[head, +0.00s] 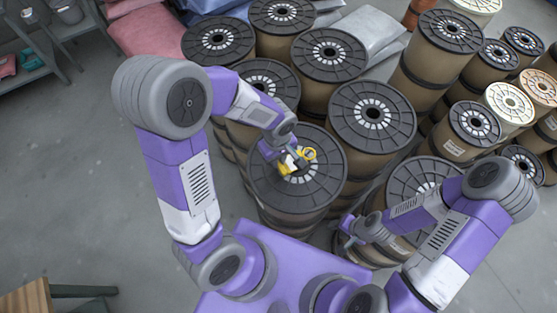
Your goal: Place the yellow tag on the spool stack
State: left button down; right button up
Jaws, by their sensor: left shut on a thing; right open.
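The yellow tag (309,154) is at the centre of a spool top (322,190) in the front of the spool stack. My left gripper (291,161) is shut on the tag, just over or at the hub of that spool. Whether the tag touches the spool top cannot be told. My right gripper (347,233) is open and empty, low beside the front right spool (420,172). The other spools of the stack have dark ribbed tops and brown sides, such as the one behind on the right (400,110).
More spools, some with cream tops (508,104), crowd the right side. Grey wrapped bundles (372,25) and a pink bundle (150,38) lie at the back. A shelf (38,45) stands at the upper left, and a wooden table (25,299) at the lower left. The left floor is clear.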

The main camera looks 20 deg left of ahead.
pick_arm(q)
jog(key=shift+f, duration=1)
jog(key=shift+f, duration=0.15)
jog(key=c, duration=1.1)
grip_release()
jog(key=shift+w+r, duration=0.1)
jog(key=shift+r, duration=0.4)
notch_tip(320, 180, up, 11)
jog(key=p, duration=0.2)
jog(key=shift+r, duration=0.2)
